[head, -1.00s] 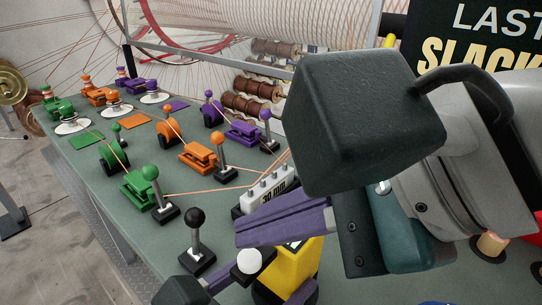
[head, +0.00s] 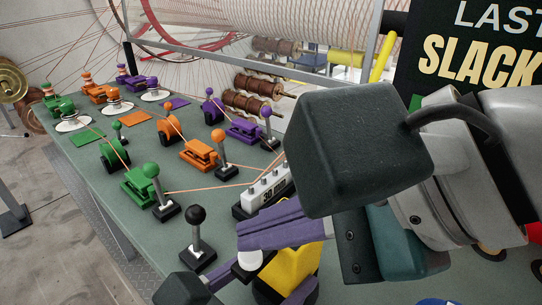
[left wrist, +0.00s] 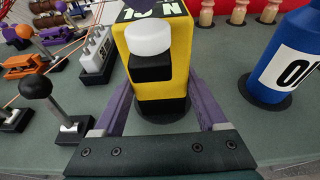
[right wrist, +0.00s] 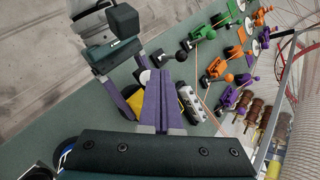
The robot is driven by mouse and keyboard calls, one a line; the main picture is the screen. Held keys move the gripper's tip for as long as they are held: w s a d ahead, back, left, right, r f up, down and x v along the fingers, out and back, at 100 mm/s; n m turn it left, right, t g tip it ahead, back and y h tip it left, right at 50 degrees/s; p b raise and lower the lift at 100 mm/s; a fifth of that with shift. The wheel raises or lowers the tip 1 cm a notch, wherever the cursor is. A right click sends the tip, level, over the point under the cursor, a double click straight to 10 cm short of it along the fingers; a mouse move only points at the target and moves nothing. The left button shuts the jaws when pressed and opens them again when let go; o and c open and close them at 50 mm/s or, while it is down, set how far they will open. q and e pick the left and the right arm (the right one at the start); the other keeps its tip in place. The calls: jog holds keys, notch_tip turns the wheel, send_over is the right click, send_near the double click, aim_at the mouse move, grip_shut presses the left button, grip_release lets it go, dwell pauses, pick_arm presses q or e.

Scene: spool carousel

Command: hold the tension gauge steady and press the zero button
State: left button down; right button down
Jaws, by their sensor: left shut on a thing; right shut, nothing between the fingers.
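The tension gauge (head: 291,264) is a yellow upright block with a black base on the green table; it also shows in the left wrist view (left wrist: 183,72). Its white zero button (left wrist: 150,38) sticks out near its top; in the head view the button (head: 249,260) is partly covered. My left gripper (left wrist: 160,100) is shut on the gauge, one purple finger on each side. My right gripper (head: 241,236) is shut and empty, its purple fingertips right by the button. They also show near the button in the right wrist view (right wrist: 160,58). I cannot tell whether they touch it.
A black-knobbed lever (head: 196,235) stands left of the gauge, and a white block with pins (head: 266,190) is behind it. Green, orange and purple levers and clamps with thin threads fill the table beyond. A blue bottle (left wrist: 284,62) stands close to the right in the left wrist view.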

jog(key=shift+f, duration=0.5)
dwell(0.8)
jog(key=shift+r, duration=0.9)
jog(key=shift+r, duration=2.55)
pick_arm(q)
grip_release()
